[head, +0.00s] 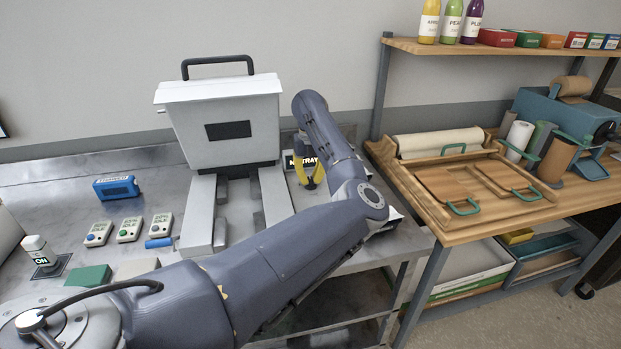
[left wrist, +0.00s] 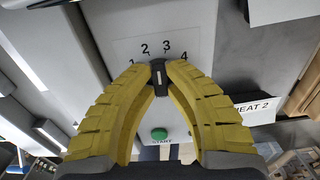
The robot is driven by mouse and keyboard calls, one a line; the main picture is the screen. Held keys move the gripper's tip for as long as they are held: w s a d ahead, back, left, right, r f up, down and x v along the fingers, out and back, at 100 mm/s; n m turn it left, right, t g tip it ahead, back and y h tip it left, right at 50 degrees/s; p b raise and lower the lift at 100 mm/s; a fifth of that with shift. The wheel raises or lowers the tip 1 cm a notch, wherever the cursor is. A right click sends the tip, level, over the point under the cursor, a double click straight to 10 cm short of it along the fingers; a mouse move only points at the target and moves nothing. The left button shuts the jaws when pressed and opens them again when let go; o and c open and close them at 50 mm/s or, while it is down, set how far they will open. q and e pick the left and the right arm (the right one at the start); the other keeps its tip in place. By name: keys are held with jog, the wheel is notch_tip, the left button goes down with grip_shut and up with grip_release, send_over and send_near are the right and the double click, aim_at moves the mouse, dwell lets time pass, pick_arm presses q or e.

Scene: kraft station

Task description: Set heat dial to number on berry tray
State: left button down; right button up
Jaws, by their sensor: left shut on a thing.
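The heat dial (left wrist: 158,80) is a small black knob with a white line, on a pale panel marked 1, 2, 3 and 4. Its line points up the picture, roughly between 2 and 3; the exact setting is hard to tell. My left gripper (left wrist: 157,70) has its yellow fingers shut on the dial, one on each side. In the head view the left gripper (head: 311,174) is beside the white press (head: 225,140), and the dial is hidden. A card reading "HEAT 2" (left wrist: 252,110) shows in the left wrist view. My right gripper is not in view.
A green START button (left wrist: 159,134) sits just below the dial. Several small white devices (head: 129,229), a blue box (head: 116,187) and an ON switch (head: 41,255) are on the metal bench at left. A wooden table (head: 470,230) with trays stands at right.

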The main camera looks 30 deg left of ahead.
aim_at(310, 179)
pick_arm(q)
jog(key=shift+s+n, duration=0.1)
jog(key=shift+n, duration=2)
jog(key=c, duration=1.4)
grip_release()
notch_tip(310, 179, up, 12)
jog(key=shift+f, duration=0.1)
